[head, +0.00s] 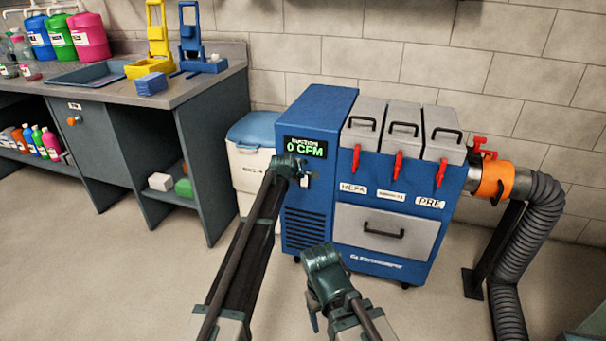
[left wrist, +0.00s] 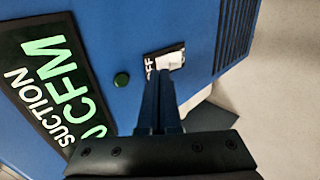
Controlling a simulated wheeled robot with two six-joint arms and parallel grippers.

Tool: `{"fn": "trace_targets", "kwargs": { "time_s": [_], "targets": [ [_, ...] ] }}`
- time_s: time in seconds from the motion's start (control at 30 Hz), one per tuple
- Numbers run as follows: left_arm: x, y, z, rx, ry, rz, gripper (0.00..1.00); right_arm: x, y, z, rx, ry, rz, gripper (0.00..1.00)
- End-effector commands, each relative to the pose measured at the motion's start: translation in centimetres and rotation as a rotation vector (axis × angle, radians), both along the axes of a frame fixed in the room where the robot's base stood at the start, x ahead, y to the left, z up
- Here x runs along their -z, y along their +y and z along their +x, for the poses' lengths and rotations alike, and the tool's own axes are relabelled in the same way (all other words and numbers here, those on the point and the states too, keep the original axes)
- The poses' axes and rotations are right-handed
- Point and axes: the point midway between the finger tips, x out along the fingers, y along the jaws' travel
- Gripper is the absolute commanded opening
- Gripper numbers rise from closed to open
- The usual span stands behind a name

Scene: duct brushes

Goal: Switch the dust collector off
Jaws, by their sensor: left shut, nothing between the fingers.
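The dust collector (head: 375,240) is a blue cabinet whose display (head: 306,147) reads 0 CFM in green. The display also shows in the left wrist view (left wrist: 45,80), with a small dark green round lamp or button (left wrist: 121,80) beside it. A small plate (left wrist: 163,62) with a white part and partly covered lettering ending in "FF" lies at my fingertips. My left gripper (head: 304,178) is shut and empty, its tips at or just in front of this plate; contact cannot be told. The fingers (left wrist: 160,88) hide part of the plate. My right gripper (head: 314,322) is low in front of the cabinet; its jaws are unclear.
Red latches (head: 398,162) and grey lids top the cabinet. An orange collar (head: 492,181) joins it to a grey hose (head: 523,250) on the right. A white bin with a blue lid (head: 252,150) stands close on the left, beside a workbench (head: 190,85). The floor in front is clear.

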Motion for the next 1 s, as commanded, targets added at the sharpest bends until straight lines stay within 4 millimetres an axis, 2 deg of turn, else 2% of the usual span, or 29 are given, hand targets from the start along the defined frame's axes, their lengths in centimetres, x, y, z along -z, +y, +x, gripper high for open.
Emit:
{"fn": "trace_targets", "kwargs": {
  "time_s": [0.17,0.2,0.3,0.6,0.77,1.0],
  "targets": [
    [-0.5,1.7,-2.9,0.0,0.0,0.001,0.0,-0.5,0.0,0.0,0.0,0.0,0.001,0.69],
    [-1.6,1.7,-3.0,0.001,0.0,0.001,0.0,-1.6,0.0,0.0,0.0,0.001,0.002,0.69],
    [-3.3,2.0,-3.9,0.001,0.0,0.0,0.0,-3.2,0.1,0.0,0.001,0.001,0.004,0.69],
    [-7.6,2.9,-6.8,0.001,0.0,0.0,0.0,-7.6,0.2,-0.1,0.004,0.004,0.011,0.69],
    [-8.6,3.2,-7.6,0.002,0.0,0.001,0.0,-8.6,0.2,-0.1,0.004,0.004,0.011,0.69],
    [-8.5,3.2,-7.6,0.002,0.0,0.001,0.0,-8.5,0.2,-0.1,0.004,0.004,0.011,0.69]
  ]
}}
